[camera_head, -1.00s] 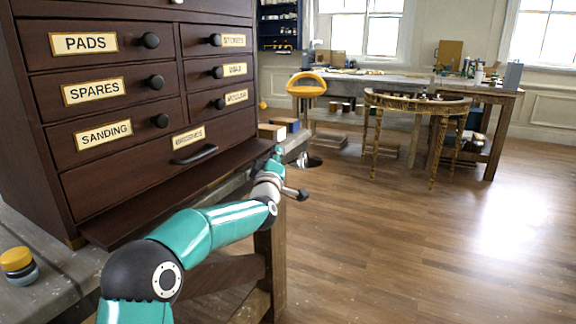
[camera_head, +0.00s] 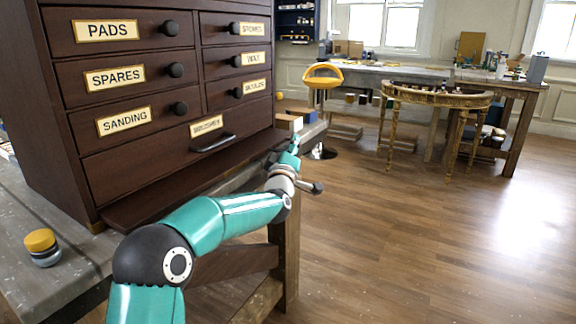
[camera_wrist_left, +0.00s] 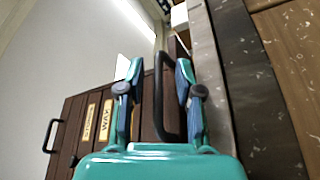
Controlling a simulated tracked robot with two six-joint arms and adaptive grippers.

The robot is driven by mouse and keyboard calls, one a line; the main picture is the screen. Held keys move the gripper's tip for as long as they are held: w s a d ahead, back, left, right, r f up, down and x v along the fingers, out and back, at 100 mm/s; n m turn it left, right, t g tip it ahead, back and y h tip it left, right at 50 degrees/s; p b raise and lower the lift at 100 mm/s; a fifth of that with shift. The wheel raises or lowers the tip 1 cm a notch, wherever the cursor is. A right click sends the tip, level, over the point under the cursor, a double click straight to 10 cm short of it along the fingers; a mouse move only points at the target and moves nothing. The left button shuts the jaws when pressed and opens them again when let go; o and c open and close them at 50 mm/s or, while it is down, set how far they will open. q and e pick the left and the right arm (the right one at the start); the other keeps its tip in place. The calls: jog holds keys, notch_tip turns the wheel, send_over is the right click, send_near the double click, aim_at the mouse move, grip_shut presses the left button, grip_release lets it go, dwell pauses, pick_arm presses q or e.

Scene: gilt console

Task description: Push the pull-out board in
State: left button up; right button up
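The pull-out board (camera_head: 165,198) is a long dark brown slab sticking out under the bottom drawer of the dark wooden cabinet (camera_head: 55,110). My left gripper (camera_head: 293,146) is by the board's far right end, small and partly unclear in the head view. In the left wrist view my left gripper (camera_wrist_left: 159,68) has its two fingers apart. A black loop handle (camera_wrist_left: 159,100) stands between the fingers, with a visible gap at the left finger. I cannot tell whether the right finger touches it. My right gripper is not in view.
The cabinet stands on a grey worktop (camera_head: 70,272); a yellow-lidded jar (camera_head: 42,247) sits at its left. The bottom drawer has a black handle (camera_head: 213,143). A yellow stool (camera_head: 322,75) and a gilt console (camera_head: 440,98) stand behind. The wooden floor (camera_head: 430,240) at right is clear.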

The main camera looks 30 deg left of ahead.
pick_arm(q)
jog(key=v, duration=1.1)
jog(key=shift+w+f, duration=0.1)
